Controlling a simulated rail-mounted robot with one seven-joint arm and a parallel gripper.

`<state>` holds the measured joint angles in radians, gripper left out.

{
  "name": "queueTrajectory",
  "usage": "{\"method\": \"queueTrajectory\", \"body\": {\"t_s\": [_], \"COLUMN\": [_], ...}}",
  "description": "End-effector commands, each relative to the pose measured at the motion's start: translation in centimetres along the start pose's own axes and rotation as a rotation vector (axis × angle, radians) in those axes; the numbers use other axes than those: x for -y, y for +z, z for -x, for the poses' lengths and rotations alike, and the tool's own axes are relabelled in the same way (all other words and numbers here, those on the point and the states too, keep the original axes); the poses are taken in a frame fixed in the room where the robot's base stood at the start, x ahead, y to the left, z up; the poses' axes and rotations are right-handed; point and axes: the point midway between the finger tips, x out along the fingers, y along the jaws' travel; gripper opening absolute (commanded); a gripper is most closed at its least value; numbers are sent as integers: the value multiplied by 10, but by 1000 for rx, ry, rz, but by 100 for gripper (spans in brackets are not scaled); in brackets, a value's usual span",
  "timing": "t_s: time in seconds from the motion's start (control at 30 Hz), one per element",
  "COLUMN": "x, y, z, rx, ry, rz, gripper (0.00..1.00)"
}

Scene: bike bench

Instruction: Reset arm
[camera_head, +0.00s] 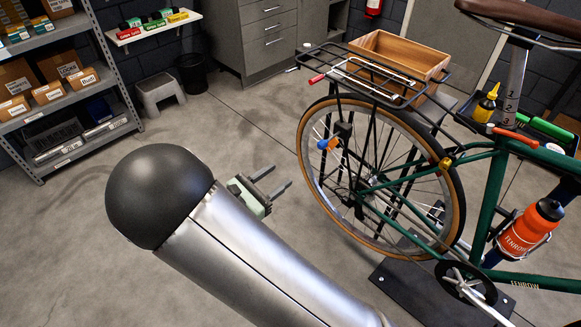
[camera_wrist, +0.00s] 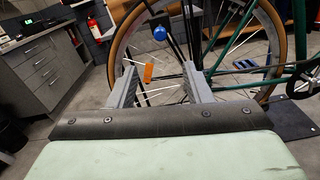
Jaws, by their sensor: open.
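My gripper (camera_head: 277,187) is open and empty in the head view, a little left of the bicycle's rear wheel. In the wrist view its two grey fingers (camera_wrist: 158,86) stand apart with nothing between them, pointing toward the wheel. The green bicycle (camera_head: 492,195) stands at the right of the head view. Its rear wheel (camera_head: 303,157) has a tan tyre and also shows in the wrist view (camera_wrist: 116,50). I cannot judge the exact distance from the fingertips to the wheel.
A black rear rack (camera_head: 330,66) juts out over the wheel, with a wooden crate (camera_head: 440,62) behind it. Shelves with boxes (camera_head: 60,97) stand at the left, with a grey stool (camera_head: 158,88) and black bin (camera_head: 192,73) nearby. The floor (camera_head: 70,240) at left is clear.

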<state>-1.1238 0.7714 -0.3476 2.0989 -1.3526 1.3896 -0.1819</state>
Motion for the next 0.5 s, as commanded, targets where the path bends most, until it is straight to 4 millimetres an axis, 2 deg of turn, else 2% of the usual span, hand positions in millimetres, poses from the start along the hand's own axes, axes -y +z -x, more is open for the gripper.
{"method": "queueTrajectory", "body": {"t_s": [0.2,0.5], "x": [0,0], "y": [0,0], "z": [18,18], "rx": [0,0], "ry": [0,-1], "rz": [1,0], "gripper": [45,45]}}
